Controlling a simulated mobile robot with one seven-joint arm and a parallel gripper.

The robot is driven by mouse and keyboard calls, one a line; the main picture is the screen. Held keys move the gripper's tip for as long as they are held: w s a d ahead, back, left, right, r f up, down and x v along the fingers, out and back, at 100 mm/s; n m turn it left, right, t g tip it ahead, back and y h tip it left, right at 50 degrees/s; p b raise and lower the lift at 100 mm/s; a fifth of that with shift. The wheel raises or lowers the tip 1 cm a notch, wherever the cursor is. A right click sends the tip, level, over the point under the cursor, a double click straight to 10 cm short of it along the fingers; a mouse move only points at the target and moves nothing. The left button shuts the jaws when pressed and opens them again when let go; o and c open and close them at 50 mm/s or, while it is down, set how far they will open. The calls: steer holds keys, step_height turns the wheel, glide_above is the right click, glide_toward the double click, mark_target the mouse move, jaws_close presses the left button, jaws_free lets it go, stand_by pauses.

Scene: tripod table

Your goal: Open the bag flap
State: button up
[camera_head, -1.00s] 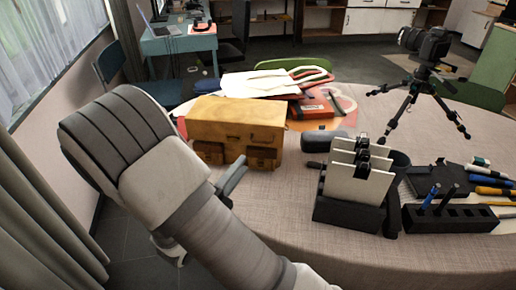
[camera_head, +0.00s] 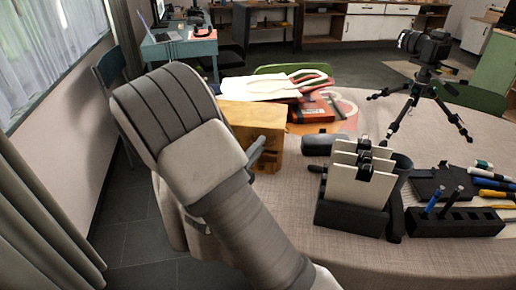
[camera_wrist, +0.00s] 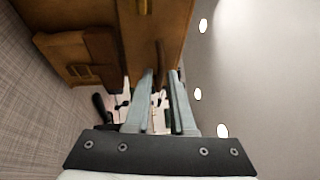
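The tan leather bag (camera_head: 256,117) stands upright on the table, its left part hidden behind my arm in the head view. In the wrist view the bag (camera_wrist: 100,14) fills the upper left, with a front pocket (camera_wrist: 78,57) and small metal buckles. Its flap looks closed. My gripper (camera_wrist: 161,74) is open, its two fingers apart and pointing at the bag's edge. A narrow brown strip (camera_wrist: 160,58) of the bag shows near the gap between the fingertips; I cannot tell whether they touch it. In the head view a grey finger (camera_head: 257,150) shows in front of the bag.
A dark holder (camera_head: 350,215) with pale upright cards stands right of the bag. A camera on a tripod (camera_head: 425,75), a pen block (camera_head: 455,222) and papers (camera_head: 265,88) are on the table (camera_head: 270,205).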

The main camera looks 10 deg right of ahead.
jaws_close()
stand_by(1.1)
